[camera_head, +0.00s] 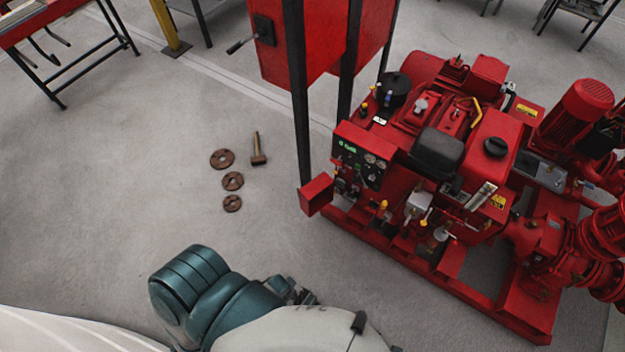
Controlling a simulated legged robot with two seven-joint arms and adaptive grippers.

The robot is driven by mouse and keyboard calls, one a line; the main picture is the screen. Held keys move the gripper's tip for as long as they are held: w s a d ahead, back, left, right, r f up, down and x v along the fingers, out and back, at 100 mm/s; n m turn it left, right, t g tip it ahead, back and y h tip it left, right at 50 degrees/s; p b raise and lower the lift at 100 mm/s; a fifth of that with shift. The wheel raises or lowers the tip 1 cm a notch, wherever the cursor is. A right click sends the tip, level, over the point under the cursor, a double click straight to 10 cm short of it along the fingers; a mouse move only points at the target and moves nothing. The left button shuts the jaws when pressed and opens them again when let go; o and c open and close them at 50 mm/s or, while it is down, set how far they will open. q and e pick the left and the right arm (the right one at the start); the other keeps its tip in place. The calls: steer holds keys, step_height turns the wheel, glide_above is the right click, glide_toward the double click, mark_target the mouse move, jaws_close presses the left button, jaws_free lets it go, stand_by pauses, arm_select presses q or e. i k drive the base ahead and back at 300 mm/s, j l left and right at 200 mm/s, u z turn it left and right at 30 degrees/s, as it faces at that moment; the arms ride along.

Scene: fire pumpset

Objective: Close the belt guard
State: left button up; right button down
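The red fire pumpset (430,160) stands on a red skid frame at the right. Its control panel (361,160), with gauges and a green display, is on the near left end. I cannot tell which part is the belt guard, or whether it is open. A red electric motor (575,115) and red pump pipework (560,250) are at its right end. Neither of my grippers can be made out. A teal joint and pale body parts of mine fill the bottom, apart from the pumpset.
A red cabinet (325,40) on dark posts stands behind the pumpset's left end. A small red box (317,195) is at a post's foot. Three brown discs (232,181) and a hammer-like tool (258,150) lie on the floor.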

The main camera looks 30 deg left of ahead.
mark_target(314, 192)
steer(key=j, duration=0.95)
steer(key=i+j, duration=0.15)
steer(key=j, duration=1.75)
steer(key=j+z, duration=0.3)
steer(key=j, duration=0.4)
steer(key=j+z, duration=0.25)
steer(key=j, duration=0.45)
steer(key=k+j+z, duration=0.15)
steer(key=j+z, duration=0.15)
steer(key=j, duration=0.4)
steer(key=z, duration=0.7)
